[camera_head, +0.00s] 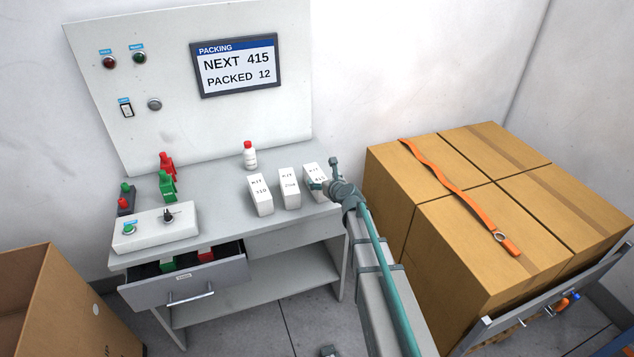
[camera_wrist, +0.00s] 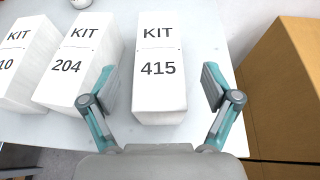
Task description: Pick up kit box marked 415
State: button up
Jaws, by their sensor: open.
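The white kit box marked 415 (camera_wrist: 159,88) stands upright near the table's edge, at the right end of a row of three. In the head view it (camera_head: 312,176) is partly hidden by my gripper. My gripper (camera_wrist: 161,92) is open, with one finger to each side of the 415 box and gaps showing on both sides. It also shows in the head view (camera_head: 325,176), at the box's right. The box marked 204 (camera_wrist: 74,65) stands just left of my left finger. The leftmost box (camera_wrist: 22,65) ends in 10.
The grey table (camera_head: 226,214) has an open drawer (camera_head: 186,285) at front left. Large cardboard boxes (camera_head: 450,270) stand right of the table. A white bottle with a red cap (camera_head: 249,156) stands behind the kits. The screen (camera_head: 236,66) reads NEXT 415, PACKED 12.

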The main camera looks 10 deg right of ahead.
aim_at(318, 176)
jog(key=shift+p+x, duration=0.9)
jog(key=shift+x, duration=1.9)
jog(key=shift+r, duration=0.2)
jog(key=c, duration=1.5)
